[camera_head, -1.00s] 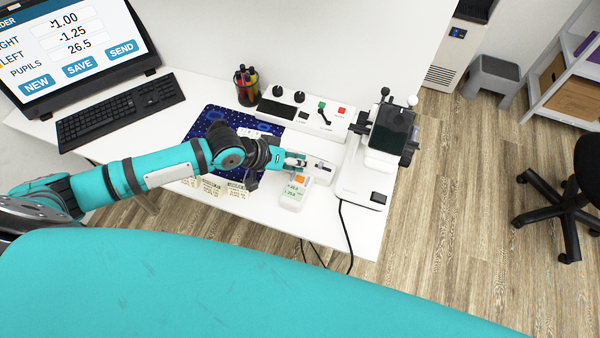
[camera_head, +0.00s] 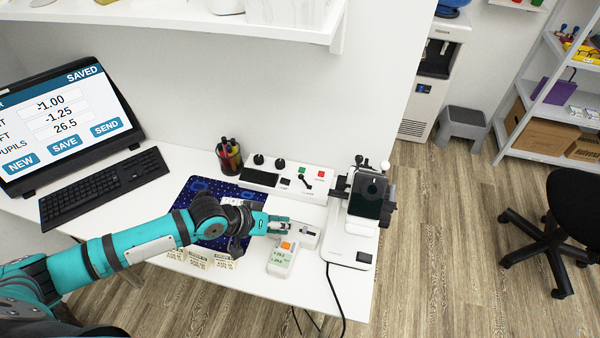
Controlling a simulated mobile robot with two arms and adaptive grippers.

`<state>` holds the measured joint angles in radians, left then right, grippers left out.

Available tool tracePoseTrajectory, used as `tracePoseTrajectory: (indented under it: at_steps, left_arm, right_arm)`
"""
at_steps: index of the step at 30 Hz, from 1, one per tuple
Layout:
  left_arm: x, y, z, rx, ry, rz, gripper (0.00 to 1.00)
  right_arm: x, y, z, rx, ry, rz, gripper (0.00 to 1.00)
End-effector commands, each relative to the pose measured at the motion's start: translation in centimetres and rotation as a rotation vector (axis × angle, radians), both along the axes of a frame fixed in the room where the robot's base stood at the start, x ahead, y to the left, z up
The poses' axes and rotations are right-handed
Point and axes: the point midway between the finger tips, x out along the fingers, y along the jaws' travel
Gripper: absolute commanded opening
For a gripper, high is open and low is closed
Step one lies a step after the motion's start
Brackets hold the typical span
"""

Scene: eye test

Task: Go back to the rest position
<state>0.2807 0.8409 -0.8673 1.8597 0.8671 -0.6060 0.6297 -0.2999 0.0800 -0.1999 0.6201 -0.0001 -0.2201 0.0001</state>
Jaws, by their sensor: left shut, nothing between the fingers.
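My left arm reaches in from the left over the white desk (camera_head: 215,288). My left gripper (camera_head: 286,226) is shut and empty. It is over the desk, at the left end of a small white box with a slider (camera_head: 309,235) and just above a white handheld device with an orange button (camera_head: 282,259). I cannot tell whether it touches the box. My right gripper is not in view.
A monitor reading SAVED (camera_head: 62,125) and a keyboard (camera_head: 104,187) stand at the left. A pen cup (camera_head: 229,158), a control panel (camera_head: 290,183) and an eye-test instrument (camera_head: 369,197) stand behind and right. A black chair (camera_head: 560,225) is at the right; wood floor between is clear.

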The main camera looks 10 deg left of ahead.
Motion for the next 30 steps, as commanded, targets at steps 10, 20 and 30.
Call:
tracePoseTrajectory:
  at_steps: [10, 20, 30]
  left_arm:
    - [-3.0, -3.7, 0.3, 0.031, -0.026, -0.088, 0.00]
    - [-10.5, -3.4, 2.4, 0.309, -0.073, -0.125, 0.00]
    - [-16.9, 3.9, 2.4, 0.537, 0.095, -0.017, 0.00]
  right_arm:
    - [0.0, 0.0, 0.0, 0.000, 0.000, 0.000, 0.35]
    - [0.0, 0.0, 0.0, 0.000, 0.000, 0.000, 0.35]
    - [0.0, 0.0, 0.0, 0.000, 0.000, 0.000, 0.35]
